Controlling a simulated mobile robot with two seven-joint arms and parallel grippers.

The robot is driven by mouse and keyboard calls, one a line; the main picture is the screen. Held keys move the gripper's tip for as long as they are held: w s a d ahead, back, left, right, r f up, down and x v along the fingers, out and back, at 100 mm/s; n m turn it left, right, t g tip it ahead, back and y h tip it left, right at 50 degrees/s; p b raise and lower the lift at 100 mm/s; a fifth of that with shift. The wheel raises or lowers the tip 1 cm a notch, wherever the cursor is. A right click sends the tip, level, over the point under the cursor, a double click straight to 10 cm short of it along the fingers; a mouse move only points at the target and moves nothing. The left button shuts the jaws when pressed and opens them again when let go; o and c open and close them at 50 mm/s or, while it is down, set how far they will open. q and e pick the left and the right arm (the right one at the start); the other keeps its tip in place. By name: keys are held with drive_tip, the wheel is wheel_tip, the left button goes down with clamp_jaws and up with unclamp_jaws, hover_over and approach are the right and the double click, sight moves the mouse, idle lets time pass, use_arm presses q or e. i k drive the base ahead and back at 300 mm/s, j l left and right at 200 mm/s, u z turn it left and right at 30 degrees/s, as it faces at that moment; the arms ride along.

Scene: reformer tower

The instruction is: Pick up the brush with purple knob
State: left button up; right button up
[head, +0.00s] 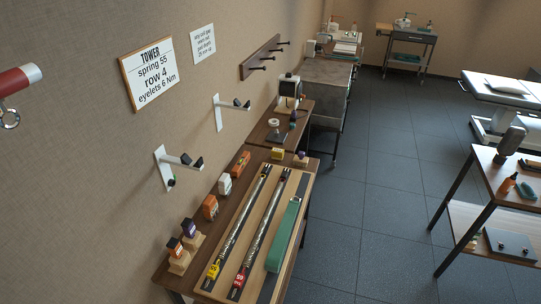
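No brush can be made out for certain. A small block with a dark purple top (301,157) sits at the far right end of the wooden board on the wall-side table. Nearer, a pale wooden block with a dark purplish upper part (190,231) stands at the table's left edge, beside a similar block with a dark and orange top (178,254). They are too small to tell whether any is a brush. Neither of my grippers is in view.
White brackets (178,162) jut from the wall above. A red and white bar (18,78) hangs at upper left. Open tiled floor (370,215) lies between this table and a shelf unit (497,185) at right.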

sight(300, 160)
drive_tip(key=z, duration=0.4)
drive_tip(key=i+l+z, duration=0.6)
drive_tip(key=l+z, duration=0.2)
drive_tip(key=i+l+z, duration=0.25)
drive_tip(key=i+z, duration=0.15)
drive_tip(key=i+l+u, duration=0.2)
drive_tip(key=i+u, duration=0.15)
drive_tip(key=i, duration=0.25)
drive_tip(key=i+l+u, duration=0.4)
drive_tip(key=i, duration=0.15)
drive_tip(key=i+u, duration=0.15)
drive_tip(key=u, duration=0.25)
drive_tip(key=i+u, duration=0.15)
drive_tip(key=u, duration=0.3)
drive_tip(key=i+u, duration=0.15)
drive_tip(key=u, duration=0.25)
drive_tip(key=i+l+u, duration=0.1)
drive_tip(key=u, duration=0.3)
drive_tip(key=i+l+u, duration=0.15)
drive_tip(key=u, duration=0.3)
drive_tip(key=i+l+u, duration=0.3)
drive_tip(key=u, duration=0.15)
drive_tip(key=i+l+u, duration=0.2)
drive_tip(key=l+u, duration=0.25)
drive_tip(key=j, duration=0.1)
